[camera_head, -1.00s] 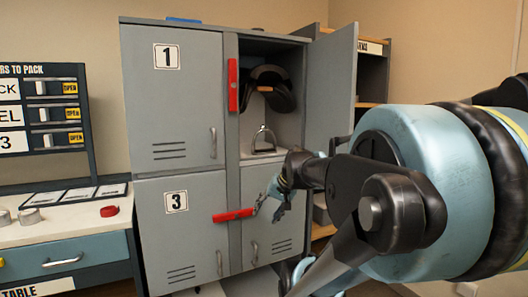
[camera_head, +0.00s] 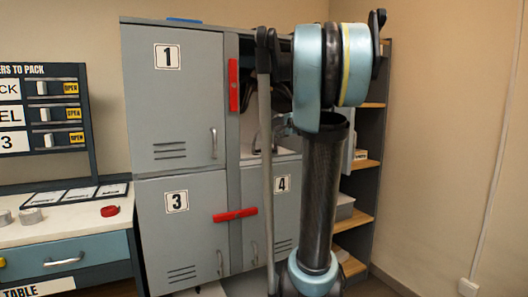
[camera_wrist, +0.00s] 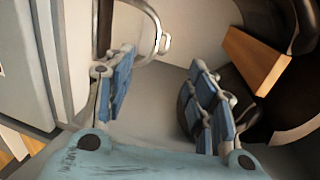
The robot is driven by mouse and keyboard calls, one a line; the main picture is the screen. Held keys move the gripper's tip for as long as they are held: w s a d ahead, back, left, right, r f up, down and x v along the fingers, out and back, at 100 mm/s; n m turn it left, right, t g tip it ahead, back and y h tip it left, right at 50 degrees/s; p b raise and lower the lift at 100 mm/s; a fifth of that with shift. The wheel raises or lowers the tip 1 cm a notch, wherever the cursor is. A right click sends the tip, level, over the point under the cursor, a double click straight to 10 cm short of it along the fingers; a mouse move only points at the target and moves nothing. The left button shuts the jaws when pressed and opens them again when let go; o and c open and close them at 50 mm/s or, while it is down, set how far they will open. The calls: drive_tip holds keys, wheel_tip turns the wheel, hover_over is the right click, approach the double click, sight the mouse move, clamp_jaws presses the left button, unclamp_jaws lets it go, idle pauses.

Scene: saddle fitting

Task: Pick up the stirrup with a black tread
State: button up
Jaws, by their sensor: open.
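The metal stirrup (camera_wrist: 157,28) shows at the top of the wrist view as a curved bar, beyond the left finger; its tread is not clearly visible there. In the head view, only a sliver of the stirrup (camera_head: 257,141) shows inside the open upper right locker, behind my arm. My gripper (camera_wrist: 163,92) is open and empty, its blue-padded fingers wide apart inside the locker. The stirrup is not between the pads. In the head view the gripper is mostly hidden by my arm.
A dark saddle (camera_wrist: 298,95) with a brown wooden piece (camera_wrist: 252,62) lies to the right in the wrist view, close to the right finger. Lockers 1 (camera_head: 180,110) and 3 (camera_head: 180,225) are shut. A red handle (camera_head: 233,84) stands beside the opening.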

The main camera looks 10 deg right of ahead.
drive_tip(key=shift+d+x, duration=0.15)
drive_tip(key=shift+x, duration=3.55)
drive_tip(key=shift+d+x, duration=0.1)
drive_tip(key=shift+x, duration=3.6)
drive_tip(key=shift+f, duration=0.1)
clamp_jaws()
